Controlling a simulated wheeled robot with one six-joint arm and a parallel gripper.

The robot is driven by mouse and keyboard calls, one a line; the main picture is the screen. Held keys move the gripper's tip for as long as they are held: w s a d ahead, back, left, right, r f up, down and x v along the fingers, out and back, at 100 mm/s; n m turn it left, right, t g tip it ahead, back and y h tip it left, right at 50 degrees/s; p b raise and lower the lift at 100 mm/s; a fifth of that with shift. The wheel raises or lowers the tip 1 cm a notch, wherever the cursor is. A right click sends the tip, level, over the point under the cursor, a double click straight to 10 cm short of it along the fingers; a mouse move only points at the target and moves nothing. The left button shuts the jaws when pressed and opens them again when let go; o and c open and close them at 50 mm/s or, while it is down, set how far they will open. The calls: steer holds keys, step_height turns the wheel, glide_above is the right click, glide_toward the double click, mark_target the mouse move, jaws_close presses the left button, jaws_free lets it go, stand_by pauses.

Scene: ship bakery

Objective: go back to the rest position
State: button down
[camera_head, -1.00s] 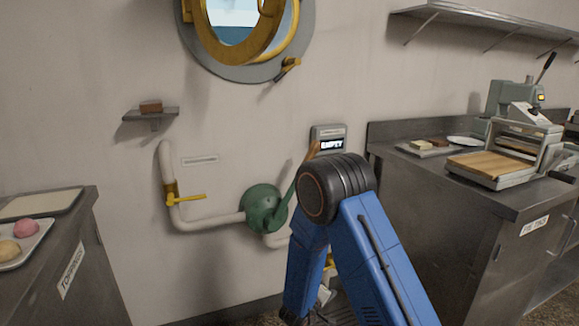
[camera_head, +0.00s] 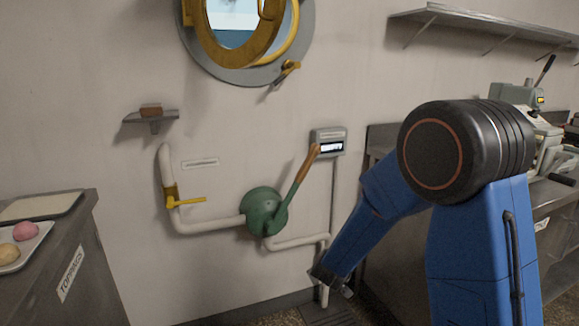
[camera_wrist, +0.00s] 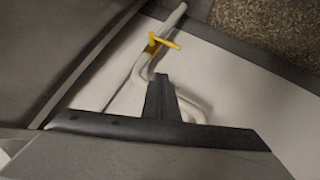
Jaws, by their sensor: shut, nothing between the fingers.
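My arm stands at the right of the head view, its black joint large in front of the right counter. The end of my arm points down and left, low before the wall, and the fingers are mostly hidden there. In the wrist view my gripper (camera_wrist: 160,98) is shut and empty. It points toward a white pipe with a yellow valve handle (camera_wrist: 165,41), seen against the pale wall. My gripper holds nothing and appears apart from the pipe.
A green pump (camera_head: 265,213) with a wooden-handled lever (camera_head: 301,177) is on the wall, beside white pipes and a yellow valve (camera_head: 187,201). A toppings counter (camera_head: 75,265) stands left, a steel counter (camera_head: 557,195) right. A small display (camera_head: 328,142) and porthole (camera_head: 235,25) are above.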

steer(key=s+d+r+m+g+y, duration=0.1)
steer(key=s+d+r+y, duration=0.1)
steer(key=s+r, duration=0.6)
steer(key=s+d+r+g+y, duration=0.1)
steer(key=s+d+r+y, duration=0.1)
steer(key=s+r, duration=0.65)
steer(key=s+d+r+m+g+h, duration=0.1)
steer(key=s+d, duration=0.3)
steer(key=s, duration=0.4)
steer(key=s+d+r+m+g+h, duration=0.1)
steer(key=s+d, duration=0.3)
steer(key=s, duration=0.5)
steer(key=s+d+r+m+g+h, duration=0.1)
steer(key=s+d, duration=0.3)
steer(key=s, duration=0.4)
steer(key=shift+s+r+m, duration=0.2)
steer(key=shift+s+m, duration=0.2)
steer(key=shift+m, duration=0.1)
